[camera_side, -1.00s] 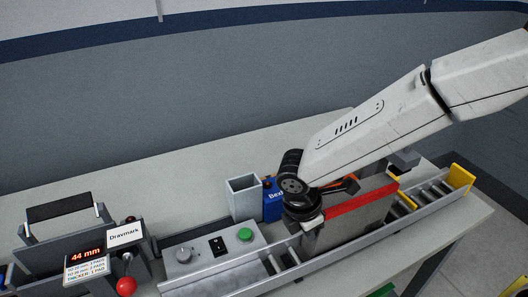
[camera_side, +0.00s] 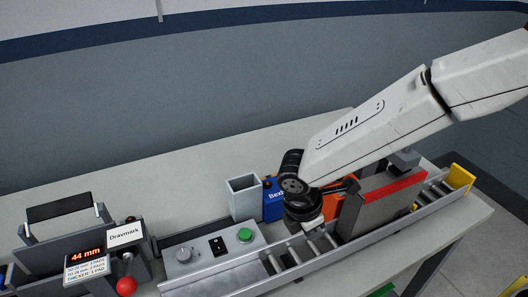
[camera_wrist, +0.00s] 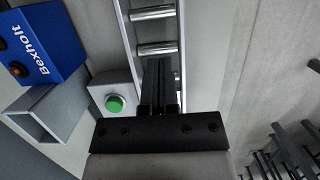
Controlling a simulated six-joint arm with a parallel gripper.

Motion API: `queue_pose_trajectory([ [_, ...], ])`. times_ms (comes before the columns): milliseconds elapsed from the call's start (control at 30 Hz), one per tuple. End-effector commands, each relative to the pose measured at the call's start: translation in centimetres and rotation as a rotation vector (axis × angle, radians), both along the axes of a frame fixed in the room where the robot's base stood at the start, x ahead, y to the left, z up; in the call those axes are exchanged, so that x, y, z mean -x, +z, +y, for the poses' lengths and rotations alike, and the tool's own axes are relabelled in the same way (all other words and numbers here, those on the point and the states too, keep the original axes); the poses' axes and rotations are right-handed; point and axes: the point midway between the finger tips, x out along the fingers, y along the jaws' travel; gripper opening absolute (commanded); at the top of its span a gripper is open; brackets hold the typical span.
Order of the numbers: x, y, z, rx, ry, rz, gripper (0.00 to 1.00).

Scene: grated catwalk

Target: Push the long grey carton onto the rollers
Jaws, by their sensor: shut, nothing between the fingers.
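The long grey carton (camera_side: 378,212), with a red stripe along its top, stands upright on the roller track in the side view. Its right end is near the yellow end piece. Several rollers (camera_side: 318,246) show bare to its left. My gripper (camera_side: 347,187) is at the carton's left end, fingers shut; I cannot tell whether they touch it. In the wrist view my gripper (camera_wrist: 160,85) is shut and empty over the track, with rollers (camera_wrist: 154,47) beyond it. I cannot make out the carton in the wrist view.
A blue Bexholt box (camera_side: 272,203) and an open grey bin (camera_side: 244,198) stand behind the track. An orange thing (camera_side: 333,206) is partly hidden behind my gripper. A panel with a green button (camera_side: 245,235) and the Dravmark gauge (camera_side: 110,250) are left. A yellow end piece (camera_side: 461,178) closes the track.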

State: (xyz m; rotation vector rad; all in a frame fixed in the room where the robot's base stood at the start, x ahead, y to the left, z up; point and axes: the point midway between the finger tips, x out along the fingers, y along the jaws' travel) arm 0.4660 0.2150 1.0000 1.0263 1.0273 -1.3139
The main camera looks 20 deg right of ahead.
Motion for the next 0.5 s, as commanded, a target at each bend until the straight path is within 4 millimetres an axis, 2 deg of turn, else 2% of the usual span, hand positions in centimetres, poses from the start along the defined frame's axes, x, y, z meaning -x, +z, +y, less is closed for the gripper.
queue_pose_trajectory([
  [133,0.0,0.0,2.0,0.000,0.002,0.000,0.00],
  [500,-0.1,5.9,3.2,-0.002,0.001,-0.004,0.00],
])
